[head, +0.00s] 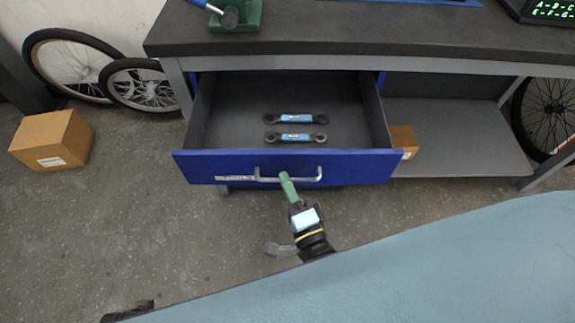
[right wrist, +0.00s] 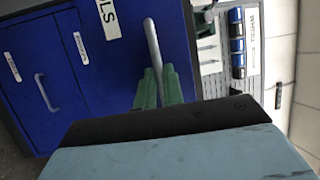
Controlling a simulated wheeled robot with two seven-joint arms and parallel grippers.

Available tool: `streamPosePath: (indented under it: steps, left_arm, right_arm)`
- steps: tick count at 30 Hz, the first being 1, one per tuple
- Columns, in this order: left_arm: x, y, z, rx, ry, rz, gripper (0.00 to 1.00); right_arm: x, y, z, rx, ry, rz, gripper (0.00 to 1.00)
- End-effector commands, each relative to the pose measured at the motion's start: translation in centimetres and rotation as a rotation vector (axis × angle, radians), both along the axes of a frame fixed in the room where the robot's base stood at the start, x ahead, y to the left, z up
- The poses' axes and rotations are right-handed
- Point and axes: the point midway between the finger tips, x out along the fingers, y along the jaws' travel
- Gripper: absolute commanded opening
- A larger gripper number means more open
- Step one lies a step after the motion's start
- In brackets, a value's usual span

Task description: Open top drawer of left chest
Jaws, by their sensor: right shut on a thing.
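The blue top drawer (head: 235,167) of the chest under the workbench is pulled well out, its grey inside in plain view. Two wrenches with blue labels, one farther back (head: 296,119) and one nearer (head: 296,137), lie in it. A silver bar handle (head: 262,179) runs across the drawer front. My right gripper (head: 287,183) has green fingers and is shut on this handle, right of its middle. In the right wrist view the green fingers (right wrist: 158,88) close around the handle bar (right wrist: 153,45).
The dark workbench top (head: 350,35) spans above the drawer. A grey lower shelf (head: 455,135) with a small cardboard box (head: 404,138) is to the right. A larger box (head: 52,140) and loose wheels (head: 145,87) stand left. The floor (head: 130,215) in front is clear.

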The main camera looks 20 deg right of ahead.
Motion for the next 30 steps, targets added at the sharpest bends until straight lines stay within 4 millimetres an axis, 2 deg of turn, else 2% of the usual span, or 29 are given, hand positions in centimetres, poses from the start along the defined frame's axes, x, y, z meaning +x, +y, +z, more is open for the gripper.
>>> streamPosePath:
  steps: [4, 15, 16, 21, 30]
  left_arm:
    - [-0.15, 0.26, -0.32, 0.003, 0.002, 0.001, 0.36]
    - [-0.17, 0.29, -0.43, 0.003, 0.001, 0.000, 0.36]
    - [-0.17, 0.29, -0.43, 0.003, 0.001, 0.000, 0.36]
    - [-0.16, 0.27, -0.42, 0.003, 0.001, 0.000, 0.36]
    - [-0.15, 0.26, -0.36, 0.003, 0.001, 0.000, 0.36]
  right_arm:
    - [-0.62, 0.19, 0.00, -0.002, 0.000, 0.001, 0.00]
    - [-0.71, 0.23, -0.02, -0.002, 0.000, 0.001, 0.00]
    - [-0.71, 0.23, -0.03, -0.002, 0.000, 0.001, 0.12]
    - [-0.70, 0.23, -0.03, -0.002, 0.000, 0.001, 0.32]
    - [-0.91, 0.20, -0.06, -0.001, 0.001, 0.001, 0.32]
